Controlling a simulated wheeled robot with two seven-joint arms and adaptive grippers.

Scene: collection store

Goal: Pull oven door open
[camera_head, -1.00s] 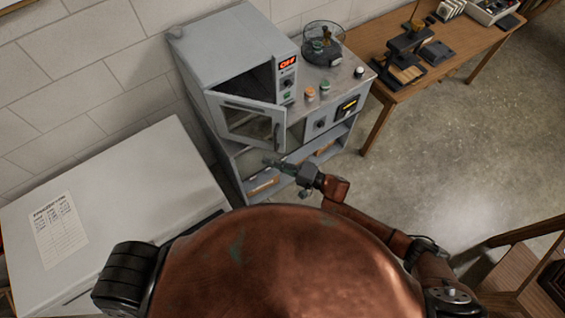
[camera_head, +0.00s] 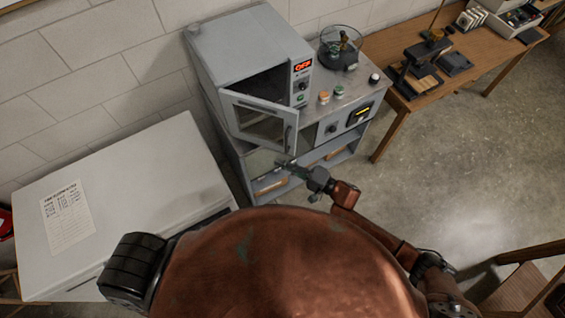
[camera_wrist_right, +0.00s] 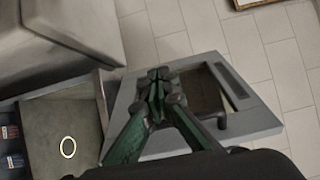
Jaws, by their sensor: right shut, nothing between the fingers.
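The grey oven (camera_head: 245,48) stands on a metal cabinet against the wall, with a red lit display on its front. Its door (camera_head: 258,124) is partly open and swung out, with a window and a dark handle (camera_head: 288,138) near its free edge. My right gripper (camera_head: 281,163) is just below the door's lower free corner in the head view, shut and empty. In the right wrist view its green fingers (camera_wrist_right: 158,82) meet in front of the door (camera_wrist_right: 155,145); the handle (camera_wrist_right: 210,114) is right of them. Contact with the door cannot be told. My left gripper is out of view.
A pale chest-like unit (camera_head: 140,180) with a paper sheet stands left of the cabinet. Small jars (camera_head: 323,97) and a glass-covered device (camera_head: 340,50) sit on the cabinet top (camera_head: 352,88). A wooden table (camera_head: 420,98) stands right; the floor (camera_head: 450,170) between is clear.

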